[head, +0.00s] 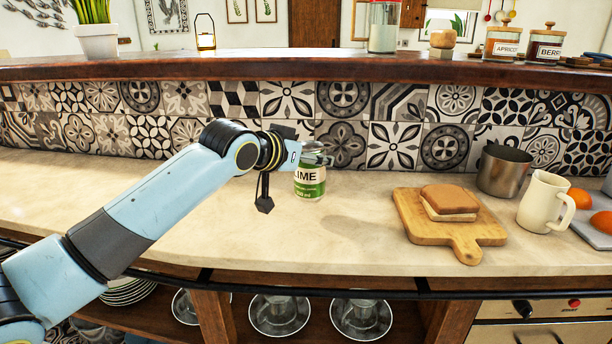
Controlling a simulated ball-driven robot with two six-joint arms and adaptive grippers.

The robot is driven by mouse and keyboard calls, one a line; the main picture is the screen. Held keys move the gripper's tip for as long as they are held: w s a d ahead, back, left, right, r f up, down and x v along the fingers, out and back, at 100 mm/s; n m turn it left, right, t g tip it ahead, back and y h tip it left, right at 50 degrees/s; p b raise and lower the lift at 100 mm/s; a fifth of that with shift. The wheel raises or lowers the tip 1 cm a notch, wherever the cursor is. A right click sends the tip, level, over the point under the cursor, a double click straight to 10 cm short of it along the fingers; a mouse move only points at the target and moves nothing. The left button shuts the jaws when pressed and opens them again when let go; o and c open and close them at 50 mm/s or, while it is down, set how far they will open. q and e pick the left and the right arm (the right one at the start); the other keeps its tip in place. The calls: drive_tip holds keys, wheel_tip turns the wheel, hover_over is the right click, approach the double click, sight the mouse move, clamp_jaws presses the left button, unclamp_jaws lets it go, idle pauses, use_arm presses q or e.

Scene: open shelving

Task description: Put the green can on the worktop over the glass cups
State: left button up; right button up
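The green can (310,184), with a white label reading "LIME", is upright in the head view over the middle of the pale worktop (200,228). My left gripper (317,159) is at the can's upper part and appears shut on it; the fingers are partly hidden. A soft shadow lies on the worktop to the right, apart from the can's base, so the can seems to be raised. Glass cups (281,304) stand on clear saucers on the open shelf under the worktop, partly hidden by its front edge. My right gripper is not in view.
A wooden board (428,228) with a sandwich (449,202) lies to the right, near a metal pot (503,171) and a cream jug (545,202). The tiled wall and raised wooden ledge (290,67) bound the back. The worktop's front middle is clear.

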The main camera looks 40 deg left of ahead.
sight(299, 178)
use_arm(q)
drive_tip(key=shift+s+a+f, duration=0.3)
drive_tip(key=shift+s+f, duration=0.1)
drive_tip(key=shift+f, duration=0.05)
wheel_tip(299, 178, down, 3)
drive_tip(key=shift+w+r, duration=0.1)
drive_tip(key=shift+f, duration=0.45)
drive_tip(key=o, duration=1.3)
drive_tip(key=shift+o, duration=1)
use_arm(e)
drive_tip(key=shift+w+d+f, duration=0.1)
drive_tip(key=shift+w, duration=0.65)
